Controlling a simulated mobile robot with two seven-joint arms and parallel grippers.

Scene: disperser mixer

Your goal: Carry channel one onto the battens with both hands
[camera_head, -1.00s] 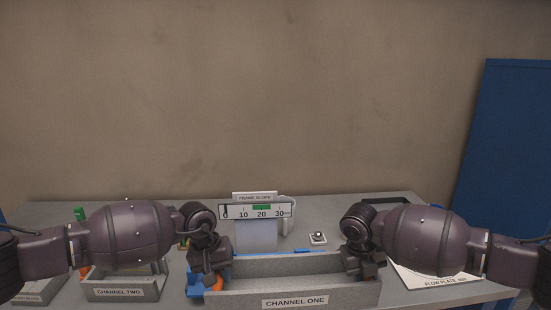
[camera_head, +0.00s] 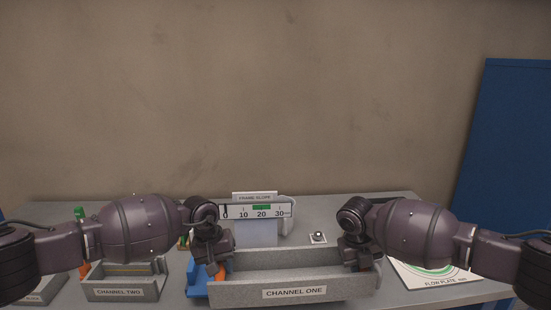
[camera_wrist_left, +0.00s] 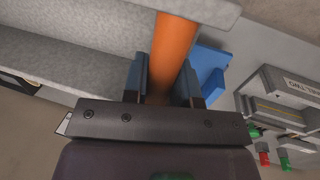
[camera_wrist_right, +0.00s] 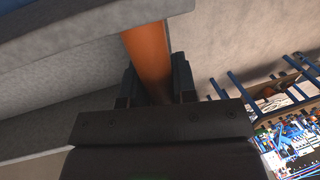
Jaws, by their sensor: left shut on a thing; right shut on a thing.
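Channel one (camera_head: 345,286) is a long grey speckled open trough with its name label on the front wall, at the bottom centre of the head view. My left gripper (camera_head: 217,262) is shut on an orange handle at its left end; this orange handle (camera_wrist_left: 172,45) runs between the fingers in the left wrist view. My right gripper (camera_head: 362,262) is shut on the right end's orange handle, and that orange handle (camera_wrist_right: 149,55) shows in the right wrist view. I cannot pick out the battens with certainty. A blue part (camera_head: 195,278) shows beside the trough's left end.
Channel two (camera_head: 120,283), a smaller grey trough, stands at the left. A slope gauge (camera_head: 255,212) on a pale block stands behind channel one. A flow plate sheet (camera_head: 425,273) lies at the right, and a small round level (camera_head: 318,238) sits on the grey table.

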